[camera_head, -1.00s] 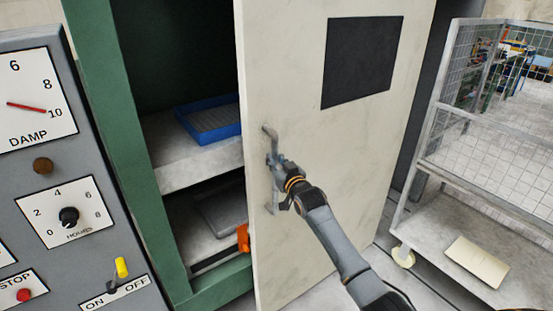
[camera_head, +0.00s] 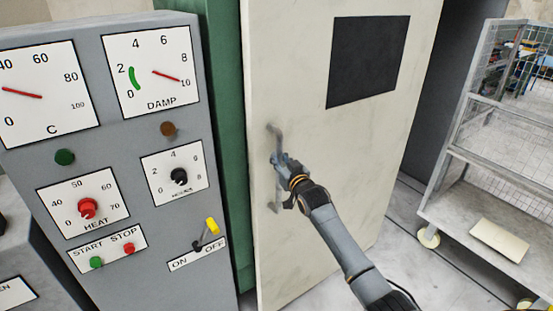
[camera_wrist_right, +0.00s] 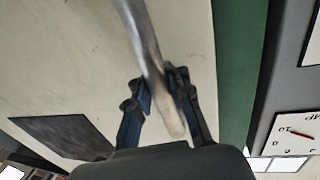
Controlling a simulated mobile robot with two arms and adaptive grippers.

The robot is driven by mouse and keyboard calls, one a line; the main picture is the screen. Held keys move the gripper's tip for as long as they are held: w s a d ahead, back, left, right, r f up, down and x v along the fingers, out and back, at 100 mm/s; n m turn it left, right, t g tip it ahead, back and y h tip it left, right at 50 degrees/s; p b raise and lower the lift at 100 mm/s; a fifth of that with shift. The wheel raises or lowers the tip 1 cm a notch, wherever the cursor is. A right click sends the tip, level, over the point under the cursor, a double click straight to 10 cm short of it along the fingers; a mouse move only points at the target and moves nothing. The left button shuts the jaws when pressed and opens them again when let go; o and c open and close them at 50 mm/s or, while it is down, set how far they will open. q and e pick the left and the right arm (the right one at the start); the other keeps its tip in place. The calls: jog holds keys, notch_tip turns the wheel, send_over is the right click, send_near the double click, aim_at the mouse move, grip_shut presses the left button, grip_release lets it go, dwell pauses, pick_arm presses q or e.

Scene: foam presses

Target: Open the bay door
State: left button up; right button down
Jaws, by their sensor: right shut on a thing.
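The bay door (camera_head: 300,90) is a tall cream panel with a dark square window (camera_head: 368,60). It stands against or in front of the green frame (camera_head: 230,140), and no inside of the bay shows. I cannot tell whether a small gap is left at its left edge. Its grey bar handle (camera_head: 275,133) is upright near that edge. My right gripper (camera_head: 279,163) is shut on the handle around its middle. In the right wrist view the handle (camera_wrist_right: 140,32) runs between the fingers (camera_wrist_right: 163,100). My left gripper is out of view.
A grey control panel (camera_head: 130,165) with dials, buttons and a yellow-tipped switch (camera_head: 212,227) stands close on the left. A wire-mesh trolley (camera_head: 470,165) on wheels stands to the right. Some grey floor (camera_head: 405,235) is clear between door and trolley.

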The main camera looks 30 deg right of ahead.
jog(key=shift+s+f, duration=0.1)
jog(key=shift+f, duration=0.25)
jog(key=c, duration=1.4)
grip_release()
jog(key=shift+s+d, duration=0.1)
jog(key=shift+o, duration=0.9)
jog(key=shift+s+d+r, duration=0.15)
jog(key=shift+s+r, duration=0.05)
jog(key=shift+r, duration=0.1)
jog(key=shift+a, duration=0.2)
jog(key=shift+s+a, duration=0.1)
jog(key=shift+s, duration=0.1)
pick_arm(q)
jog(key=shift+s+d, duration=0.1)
pick_arm(e)
jog(key=s, duration=1.1)
jog(key=shift+s+a, duration=0.25)
jog(key=shift+a, duration=0.2)
